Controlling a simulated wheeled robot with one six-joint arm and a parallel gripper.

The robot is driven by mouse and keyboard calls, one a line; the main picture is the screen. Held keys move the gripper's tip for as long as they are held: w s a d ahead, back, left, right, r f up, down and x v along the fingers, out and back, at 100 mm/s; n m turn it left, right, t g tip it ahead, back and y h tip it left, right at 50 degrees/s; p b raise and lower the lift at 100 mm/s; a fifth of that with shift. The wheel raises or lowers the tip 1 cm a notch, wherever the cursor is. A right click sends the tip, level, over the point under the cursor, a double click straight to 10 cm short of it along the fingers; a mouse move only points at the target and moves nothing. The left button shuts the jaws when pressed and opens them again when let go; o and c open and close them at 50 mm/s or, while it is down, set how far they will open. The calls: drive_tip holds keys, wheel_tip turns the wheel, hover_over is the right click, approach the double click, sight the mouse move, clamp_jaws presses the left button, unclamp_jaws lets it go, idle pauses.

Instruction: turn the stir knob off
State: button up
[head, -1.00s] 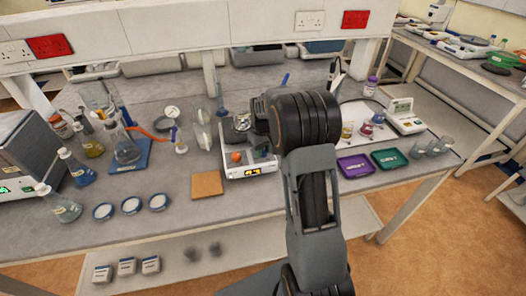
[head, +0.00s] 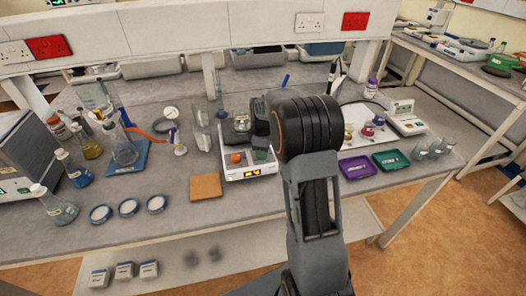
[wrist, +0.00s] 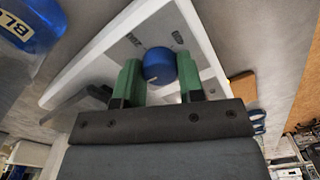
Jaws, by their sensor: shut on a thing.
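The stirrer (head: 250,173) is a white box with a lit yellow display on its front, standing on the grey bench. An orange knob (head: 236,158) shows on its left. The round blue knob (wrist: 160,66) with a pale mark shows in the wrist view, on the white top panel (wrist: 118,55). My gripper (wrist: 160,78) has its two green fingers on either side of the blue knob, shut on it. In the head view my arm hides the blue knob and most of my gripper (head: 262,153). The panel's small lettering is unreadable.
A cork mat (head: 206,186) lies left of the stirrer. Purple (head: 358,167) and green (head: 391,160) trays lie to the right. White dishes (head: 128,207) and flasks (head: 54,207) stand at left. A blue-labelled object (wrist: 28,22) is at the wrist view's upper left.

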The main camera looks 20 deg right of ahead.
drive_tip(key=shift+n, duration=0.3)
idle(0.4)
drive_tip(key=o, duration=0.9)
drive_tip(key=shift+r, duration=0.15)
wheel_tip(320, 180, up, 14)
drive_tip(key=shift+f+b, duration=0.2)
drive_tip(key=shift+b, duration=0.2)
